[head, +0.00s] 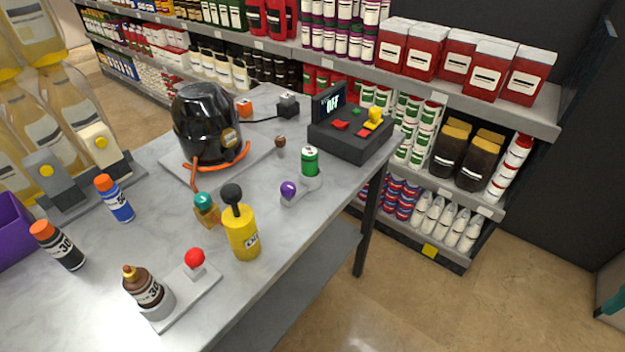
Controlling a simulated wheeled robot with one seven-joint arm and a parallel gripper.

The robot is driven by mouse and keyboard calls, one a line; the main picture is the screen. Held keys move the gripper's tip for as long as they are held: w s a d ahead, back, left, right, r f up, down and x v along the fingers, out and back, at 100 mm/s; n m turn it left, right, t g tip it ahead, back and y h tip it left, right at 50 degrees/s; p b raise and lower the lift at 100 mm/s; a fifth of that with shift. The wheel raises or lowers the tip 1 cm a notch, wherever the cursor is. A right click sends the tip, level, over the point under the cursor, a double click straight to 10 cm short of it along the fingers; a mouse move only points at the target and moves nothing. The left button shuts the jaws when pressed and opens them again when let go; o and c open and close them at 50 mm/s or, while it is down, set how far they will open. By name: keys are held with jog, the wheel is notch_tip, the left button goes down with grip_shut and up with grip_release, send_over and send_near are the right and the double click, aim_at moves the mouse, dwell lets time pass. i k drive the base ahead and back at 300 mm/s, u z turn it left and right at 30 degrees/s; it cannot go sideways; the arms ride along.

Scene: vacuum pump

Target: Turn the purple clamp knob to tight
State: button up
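The purple clamp knob (288,188) is a small round ball on a small pale fixture (305,186) on the right part of the table. A green can with a white band (310,161) stands upright at the back of this fixture, just behind and right of the knob. I cannot tell from this view whether the clamp is tight or loose. My gripper is not in view.
A yellow canister with a black knob (242,232) and a teal-topped item (206,208) stand left of the clamp. A black dome (207,130) and a control box reading OFF (350,135) stand behind. The grey table (150,235) has bare patches; shelves stand behind.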

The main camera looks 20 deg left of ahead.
aim_at(288, 189)
jog(key=u, duration=1.25)
jog(key=k, duration=0.9)
jog(key=u, duration=0.35)
jog(key=i, duration=1)
